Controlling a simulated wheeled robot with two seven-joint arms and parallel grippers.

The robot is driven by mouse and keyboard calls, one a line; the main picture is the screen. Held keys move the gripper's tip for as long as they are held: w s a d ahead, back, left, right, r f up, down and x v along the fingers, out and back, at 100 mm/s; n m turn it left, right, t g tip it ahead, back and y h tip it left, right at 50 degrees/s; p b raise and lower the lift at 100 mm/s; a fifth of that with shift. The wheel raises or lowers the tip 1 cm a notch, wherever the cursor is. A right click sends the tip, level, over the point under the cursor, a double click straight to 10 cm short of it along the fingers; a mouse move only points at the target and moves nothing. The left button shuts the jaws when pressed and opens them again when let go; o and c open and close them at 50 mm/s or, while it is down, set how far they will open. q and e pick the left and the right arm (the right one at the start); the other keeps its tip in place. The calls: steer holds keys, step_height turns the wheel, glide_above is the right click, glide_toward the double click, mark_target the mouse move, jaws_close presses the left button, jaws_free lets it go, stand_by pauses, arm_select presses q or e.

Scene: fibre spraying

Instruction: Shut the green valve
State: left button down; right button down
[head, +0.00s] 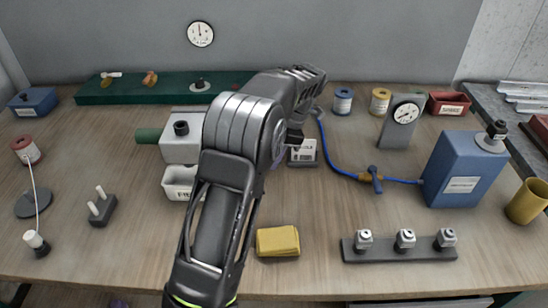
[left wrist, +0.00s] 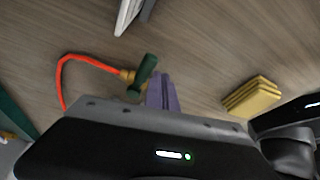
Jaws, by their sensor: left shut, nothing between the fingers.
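The green valve handle (left wrist: 146,72) shows in the left wrist view, on a brass body (left wrist: 127,77) at the end of an orange-red hose (left wrist: 85,57). The handle lies slanted across the line of the hose there. My left gripper (left wrist: 163,78) has its purple fingers shut and empty, just right of the handle. I cannot tell whether they touch it. In the head view my left arm covers this valve and the fingers. My right gripper is in neither view.
A blue-handled valve (head: 374,179) sits on a blue hose (head: 335,165) leading to a blue tank (head: 464,170). A grey machine (head: 180,150) stands left.

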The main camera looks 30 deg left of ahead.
arm_select(q)
steer(key=shift+w+a+r+n+p, duration=0.2)
steer(key=shift+w+n+p, duration=0.3)
steer(key=shift+n, duration=0.4)
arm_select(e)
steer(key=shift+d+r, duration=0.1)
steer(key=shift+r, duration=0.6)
